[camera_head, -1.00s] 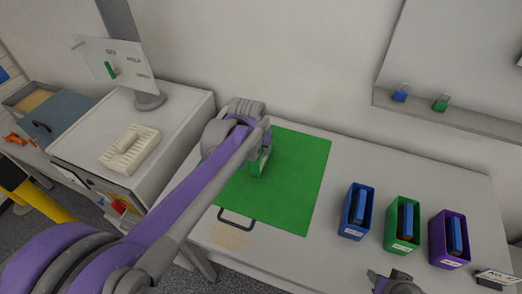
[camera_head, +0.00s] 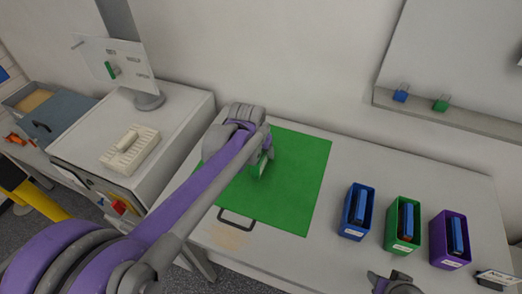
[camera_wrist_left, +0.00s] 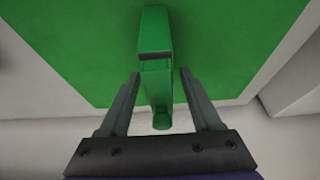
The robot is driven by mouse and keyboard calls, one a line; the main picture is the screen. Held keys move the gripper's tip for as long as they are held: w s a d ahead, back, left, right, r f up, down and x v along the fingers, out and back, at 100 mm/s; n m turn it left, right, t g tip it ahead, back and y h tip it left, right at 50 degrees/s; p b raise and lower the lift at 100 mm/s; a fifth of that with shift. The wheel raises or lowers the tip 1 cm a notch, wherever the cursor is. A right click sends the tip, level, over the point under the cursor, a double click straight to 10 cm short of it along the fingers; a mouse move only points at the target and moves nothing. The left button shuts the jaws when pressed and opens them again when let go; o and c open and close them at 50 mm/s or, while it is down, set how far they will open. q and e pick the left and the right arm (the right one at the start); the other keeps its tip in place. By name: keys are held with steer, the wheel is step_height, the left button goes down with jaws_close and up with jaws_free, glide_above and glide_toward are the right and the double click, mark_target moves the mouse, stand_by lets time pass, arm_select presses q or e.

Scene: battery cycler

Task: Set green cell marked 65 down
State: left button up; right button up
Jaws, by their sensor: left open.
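The green cell (camera_wrist_left: 155,45) is on the green mat (camera_head: 300,180). In the left wrist view it lies between the two fingers of my left gripper (camera_wrist_left: 160,85), with a gap on each side. My left gripper is open around the cell. In the head view the gripper (camera_head: 266,154) is low over the mat, and its arm and fingers hide most of the cell (camera_head: 261,170). The mark 65 cannot be read. My right gripper (camera_head: 390,282) shows only in part at the bottom edge, away from the mat.
Blue (camera_head: 352,228), green (camera_head: 397,242) and purple (camera_head: 444,255) bins, each holding a cell, stand right of the mat. A black handle (camera_head: 236,222) is at the mat's front edge. A monitor (camera_head: 120,65) and a white slotted tray (camera_head: 128,150) are at left. The mat's right part is clear.

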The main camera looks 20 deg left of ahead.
arm_select(q)
steer(key=p+v, duration=0.1)
steer(key=v, duration=1.1)
steer(key=shift+m+t, duration=0.3)
steer(key=shift+t, duration=0.2)
steer(key=s+d+f, duration=0.1)
steer(key=s+f, duration=0.3)
steer(key=s, duration=0.1)
steer(key=s+d+f, duration=0.2)
steer(key=s+f, duration=0.2)
steer(key=s, duration=0.1)
steer(key=s+d+f, duration=0.2)
steer(key=s+f, duration=0.2)
steer(key=s, duration=0.1)
steer(key=shift+s+f, duration=0.15)
steer(key=shift+s, duration=0.25)
steer(key=shift+s+d+f, duration=0.1)
steer(key=shift+s+f, duration=0.05)
steer(key=shift+f, duration=0.15)
